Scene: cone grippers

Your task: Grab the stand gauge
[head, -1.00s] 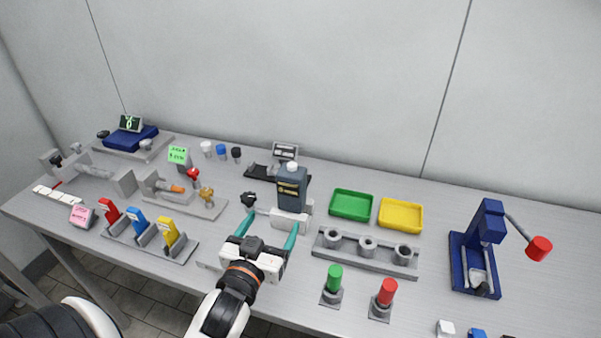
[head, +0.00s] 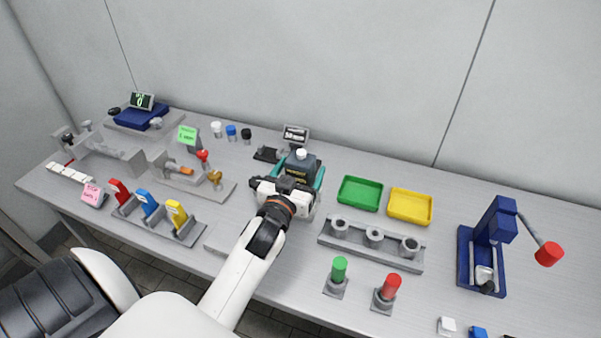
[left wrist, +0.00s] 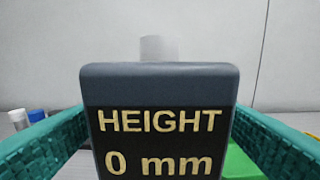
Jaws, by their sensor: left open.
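The stand gauge is a dark grey-blue box (head: 301,166) with a pale knob on top, standing near the middle of the table in the head view. In the left wrist view its face (left wrist: 160,120) fills the middle and reads "HEIGHT 0 mm". My left gripper (head: 301,178) is open, with its teal fingers on either side of the gauge. The gauge's lower part is hidden behind my gripper in the head view. My right gripper is not in view.
A green tray (head: 360,193) and a yellow tray (head: 410,206) lie to the right. A grey block with round sockets (head: 370,243) is in front of them. A small scale-like device (head: 294,136) stands behind the gauge. Bottles with white, blue and black caps stand to the left.

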